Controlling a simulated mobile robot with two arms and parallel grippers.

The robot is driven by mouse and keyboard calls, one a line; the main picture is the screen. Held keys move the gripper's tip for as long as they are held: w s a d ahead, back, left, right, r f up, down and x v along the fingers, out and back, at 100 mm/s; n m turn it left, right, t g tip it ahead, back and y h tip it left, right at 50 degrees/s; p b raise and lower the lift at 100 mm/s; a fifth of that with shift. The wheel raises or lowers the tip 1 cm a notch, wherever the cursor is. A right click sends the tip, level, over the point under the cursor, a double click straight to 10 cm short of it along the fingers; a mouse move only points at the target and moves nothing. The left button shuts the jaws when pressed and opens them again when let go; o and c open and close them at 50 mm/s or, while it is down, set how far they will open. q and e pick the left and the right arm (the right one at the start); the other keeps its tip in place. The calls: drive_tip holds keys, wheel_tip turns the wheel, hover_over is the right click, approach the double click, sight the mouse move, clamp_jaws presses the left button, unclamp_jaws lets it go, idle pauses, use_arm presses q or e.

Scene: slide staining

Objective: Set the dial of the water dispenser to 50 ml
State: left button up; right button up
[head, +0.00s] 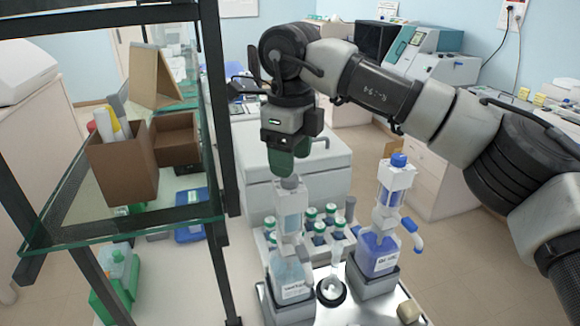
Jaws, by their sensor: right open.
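A bottle-top dispenser with clear liquid (290,272) stands upright in a grey holder on the tray. Its label is too small to read surely. Its grey top knob, which seems to be the dial (290,183), is just below my right gripper. My right gripper (288,168) points down with its green fingers at or just above that knob; I cannot tell whether they touch it. It is open. The dial's marking cannot be read. A second dispenser with blue liquid and a blue cap (378,250) stands to the right. My left gripper is not in view.
A rack of green-capped bottles (318,238) stands behind the dispensers. A small round dish (331,290) sits between them. A glass shelf (125,225) with brown boxes (122,165) is at the left. White cabinets and lab machines stand behind.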

drive_tip(key=f, duration=0.3)
drive_tip(key=shift+w+a+f+p, duration=0.15)
drive_tip(key=shift+w+a+p, duration=0.05)
drive_tip(key=shift+p, duration=0.15)
drive_tip(key=shift+s+d+f, duration=0.1)
drive_tip(key=shift+s+f, duration=0.05)
drive_tip(key=shift+f, duration=0.05)
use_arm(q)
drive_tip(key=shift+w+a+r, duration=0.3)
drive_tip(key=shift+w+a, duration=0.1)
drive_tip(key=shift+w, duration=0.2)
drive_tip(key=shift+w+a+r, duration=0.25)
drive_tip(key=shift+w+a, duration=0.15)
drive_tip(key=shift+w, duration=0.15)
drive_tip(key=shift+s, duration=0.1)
use_arm(e)
drive_tip(key=shift+c, duration=0.9)
drive_tip(key=c, duration=0.7)
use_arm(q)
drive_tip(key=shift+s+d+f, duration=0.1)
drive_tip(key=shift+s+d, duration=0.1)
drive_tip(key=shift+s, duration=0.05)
use_arm(e)
drive_tip(key=shift+c, duration=0.2)
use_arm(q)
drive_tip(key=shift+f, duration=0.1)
